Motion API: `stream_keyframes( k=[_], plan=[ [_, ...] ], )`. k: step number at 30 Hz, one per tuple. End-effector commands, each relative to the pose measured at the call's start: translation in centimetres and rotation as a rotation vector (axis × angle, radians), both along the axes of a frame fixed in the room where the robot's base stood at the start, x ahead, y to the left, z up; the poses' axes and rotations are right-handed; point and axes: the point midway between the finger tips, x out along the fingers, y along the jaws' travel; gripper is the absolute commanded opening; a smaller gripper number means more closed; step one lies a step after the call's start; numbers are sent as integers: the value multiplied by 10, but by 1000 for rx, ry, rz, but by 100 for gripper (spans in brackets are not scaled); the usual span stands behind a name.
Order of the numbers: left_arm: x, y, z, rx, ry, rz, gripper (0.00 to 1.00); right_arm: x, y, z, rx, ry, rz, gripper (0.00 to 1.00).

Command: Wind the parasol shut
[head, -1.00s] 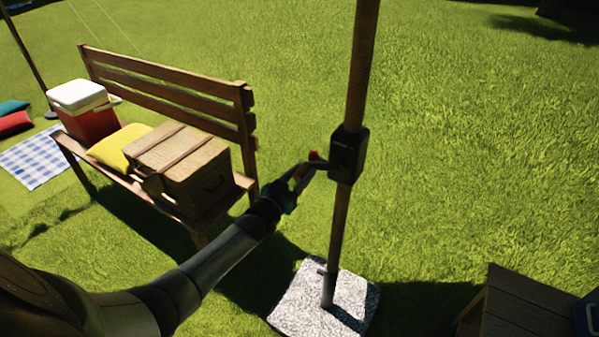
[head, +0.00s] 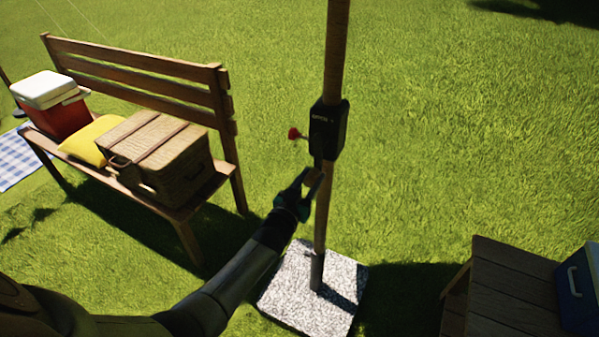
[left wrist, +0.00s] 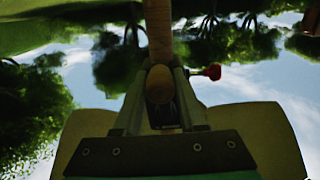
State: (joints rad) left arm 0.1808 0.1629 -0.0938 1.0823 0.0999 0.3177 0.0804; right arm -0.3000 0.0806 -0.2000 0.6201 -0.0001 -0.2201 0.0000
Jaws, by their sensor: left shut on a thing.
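The parasol's wooden pole (head: 337,48) stands upright, with a black crank housing (head: 328,130) on it. A red knob (head: 294,133) sticks out from the left of the housing and also shows in the left wrist view (left wrist: 213,72). My left gripper (head: 314,178) is just below the housing, shut on the crank handle. In the left wrist view, the handle's wooden round end (left wrist: 158,86) sits between the fingers. The crank arm is mostly hidden by the gripper. A pale cream shape (left wrist: 268,128) behind the gripper may be the canopy. My right gripper is out of view.
The pole stands in a speckled stone base (head: 290,285). A bench (head: 150,85) on the left bears a red cooler (head: 62,115), a yellow cushion (head: 88,142) and a wicker hamper (head: 158,160). A wooden table (head: 505,290) with a blue box (head: 580,290) is lower right.

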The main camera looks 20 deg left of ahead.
Motion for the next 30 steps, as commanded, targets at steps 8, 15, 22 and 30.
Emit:
stream_keyframes(
  k=[8,15,22,30],
  plan=[
    [-2,-38,10,-6,5,-3,0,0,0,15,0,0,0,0],
    [-2,-57,26,-4,4,-4,0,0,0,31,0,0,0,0],
    [-3,-69,39,-3,2,-4,0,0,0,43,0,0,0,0],
    [-3,-79,60,-2,-1,-3,0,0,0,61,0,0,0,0]
  ],
)
